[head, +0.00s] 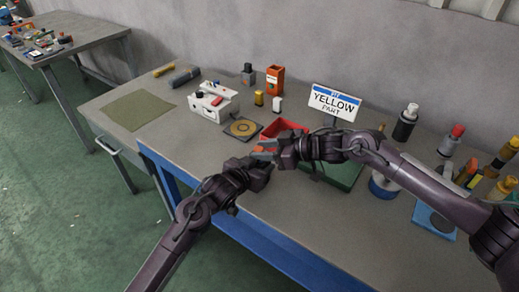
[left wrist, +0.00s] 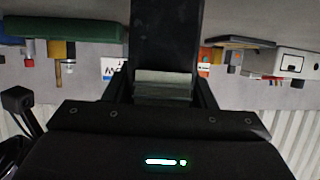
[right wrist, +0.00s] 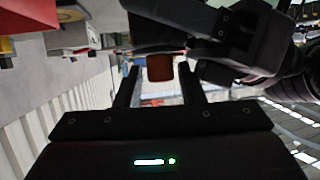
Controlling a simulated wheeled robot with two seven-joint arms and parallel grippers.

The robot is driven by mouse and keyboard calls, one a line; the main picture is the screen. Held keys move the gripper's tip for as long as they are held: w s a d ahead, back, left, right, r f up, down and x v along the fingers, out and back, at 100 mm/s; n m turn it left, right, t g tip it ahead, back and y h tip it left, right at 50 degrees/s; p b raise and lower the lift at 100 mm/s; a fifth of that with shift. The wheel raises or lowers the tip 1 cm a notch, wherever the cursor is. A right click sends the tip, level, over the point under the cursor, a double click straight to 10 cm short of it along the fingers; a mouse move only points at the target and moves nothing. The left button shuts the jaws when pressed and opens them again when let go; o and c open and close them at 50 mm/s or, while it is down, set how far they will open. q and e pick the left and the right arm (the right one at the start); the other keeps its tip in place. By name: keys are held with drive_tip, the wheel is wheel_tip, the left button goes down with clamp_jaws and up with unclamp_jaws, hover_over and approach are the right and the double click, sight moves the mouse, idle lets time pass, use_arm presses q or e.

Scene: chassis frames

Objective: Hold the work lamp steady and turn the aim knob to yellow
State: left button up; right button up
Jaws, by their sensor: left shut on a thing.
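My left gripper (head: 262,166) is shut at the middle of the bench. In the left wrist view a pale grey ridged piece (left wrist: 166,86) sits between its fingers; I take it for part of the work lamp, with a dark broad part beyond it. My right gripper (head: 277,152) is just beside the left one, its fingers apart. In the right wrist view a brown-red block (right wrist: 160,67) shows between those fingers with gaps on both sides; I cannot tell if it is the aim knob. Most of the lamp is hidden by my grippers.
A sign reading YELLOW PART (head: 336,102) stands behind my right arm. A red tray (head: 282,127), a green box (head: 346,176) and a dark plate with a yellow ring (head: 242,128) are close by. Bottles stand at the right.

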drive_tip(key=shift+w+a+f, duration=0.2)
drive_tip(key=shift+w+a, duration=0.05)
drive_tip(key=shift+a, duration=0.3)
drive_tip(key=c, duration=0.7)
drive_tip(key=shift+n+g, duration=0.8)
drive_tip(key=shift+g, duration=0.2)
drive_tip(key=o, duration=0.7)
drive_tip(key=v, duration=1.2)
drive_tip(key=shift+f, duration=0.25)
